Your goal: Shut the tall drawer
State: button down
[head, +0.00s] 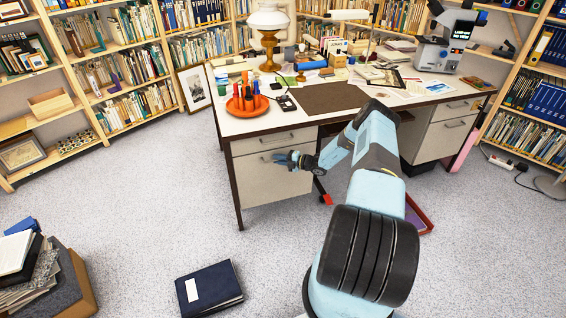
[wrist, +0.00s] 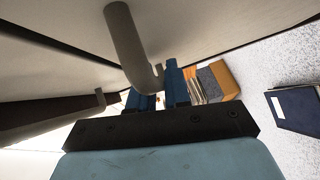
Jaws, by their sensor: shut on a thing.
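The tall drawer (head: 262,190) is the large pale lower front in the desk's left pedestal. Its top edge lies just below a shallower drawer (head: 262,143). In the head view I cannot tell how far it stands out from the desk. My gripper (head: 284,160) is at the upper part of the tall drawer's front. In the wrist view, the grey curved bar handle (wrist: 124,40) runs down to my blue fingers (wrist: 159,90). They are shut on the handle near its end, and the contact is partly hidden.
The desk (head: 335,118) carries a red tray (head: 247,104), a lamp (head: 268,30) and papers. A dark blue binder (head: 209,287) lies on the floor in front. A stack of books and a box (head: 45,265) stand at lower left. Open carpet lies between.

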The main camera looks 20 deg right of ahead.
jog(key=shift+f, duration=0.1)
jog(key=c, duration=1.4)
grip_release()
jog(key=shift+w, duration=0.1)
jog(key=shift+c, duration=0.2)
jog(key=shift+d, duration=0.1)
jog(key=v, duration=1.3)
jog(key=shift+s+d, duration=0.3)
